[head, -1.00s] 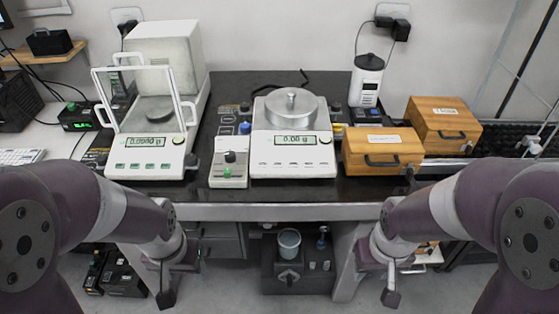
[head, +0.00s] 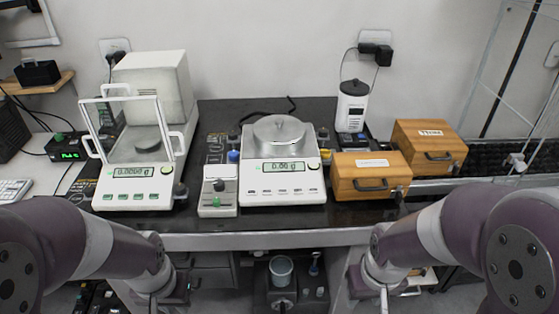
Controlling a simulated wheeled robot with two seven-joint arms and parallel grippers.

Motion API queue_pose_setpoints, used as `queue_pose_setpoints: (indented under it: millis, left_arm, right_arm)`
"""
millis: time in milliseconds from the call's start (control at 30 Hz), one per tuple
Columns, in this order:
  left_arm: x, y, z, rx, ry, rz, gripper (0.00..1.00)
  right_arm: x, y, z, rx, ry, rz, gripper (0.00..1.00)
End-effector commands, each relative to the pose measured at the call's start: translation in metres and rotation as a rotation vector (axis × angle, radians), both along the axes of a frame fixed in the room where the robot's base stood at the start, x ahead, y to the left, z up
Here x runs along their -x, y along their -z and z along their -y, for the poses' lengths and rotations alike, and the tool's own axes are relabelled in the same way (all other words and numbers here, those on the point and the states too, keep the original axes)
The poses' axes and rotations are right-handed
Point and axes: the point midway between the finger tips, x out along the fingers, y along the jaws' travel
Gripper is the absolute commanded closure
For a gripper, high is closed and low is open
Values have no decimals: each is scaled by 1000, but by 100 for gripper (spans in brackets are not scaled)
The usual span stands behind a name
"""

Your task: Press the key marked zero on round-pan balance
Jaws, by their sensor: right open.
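My right gripper (head: 384,300) is open, low in front of the table at the right, partly cut off. Both are well away from the balance.
A draft-shield balance (head: 137,200) stands at the left. A small control box (head: 217,205) with a green knob sits just left of the round-pan balance. Two wooden boxes (head: 371,194) (head: 429,153) stand at the right. The table's front edge (head: 260,241) lies between my grippers and the balances.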

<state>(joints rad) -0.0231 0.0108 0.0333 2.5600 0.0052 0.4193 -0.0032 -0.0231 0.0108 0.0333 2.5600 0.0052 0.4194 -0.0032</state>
Motion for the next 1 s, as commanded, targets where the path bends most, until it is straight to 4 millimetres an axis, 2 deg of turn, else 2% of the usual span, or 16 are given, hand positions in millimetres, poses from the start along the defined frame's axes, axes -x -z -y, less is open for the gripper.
queue_pose_setpoints:
  millis: [33,67,1000]
  left_arm:
    - [0,0,0,0,0,0,96]
    - [0,0,0,0,0,0,100]
    - [0,0,0,0,0,0,100]
  right_arm:
    - [0,0,0,0,0,0,57]
    - [0,0,0,0,0,0,57]
    - [0,0,0,0,0,0,57]
